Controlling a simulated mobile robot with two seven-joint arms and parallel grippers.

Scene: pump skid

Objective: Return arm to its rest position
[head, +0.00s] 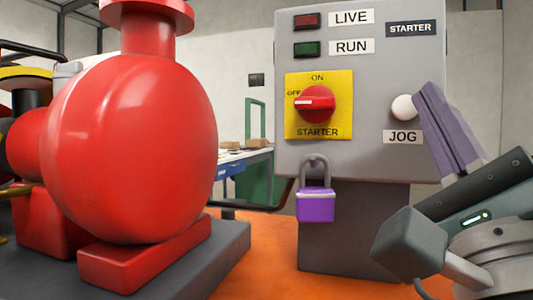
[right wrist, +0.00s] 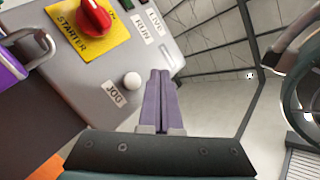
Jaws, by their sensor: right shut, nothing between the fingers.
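My right gripper (head: 437,118) is at the right of the head view, in front of the right side of the grey starter panel (head: 360,70). Its purple fingers are shut together and empty, and they also show in the right wrist view (right wrist: 160,78). The fingertips are beside the white JOG button (head: 404,108); the right wrist view shows the button (right wrist: 132,80) left of the fingers, with a gap in the picture. I cannot tell the depth between them. My left gripper is not in view.
The red rotary switch (head: 315,103) on its yellow plate points towards OFF. A purple padlock (head: 316,205) hangs by its shackle at the panel's lower edge. A large red pump (head: 135,145) fills the left. A table (head: 240,158) stands behind. Orange floor (head: 250,262) shows between pump and panel.

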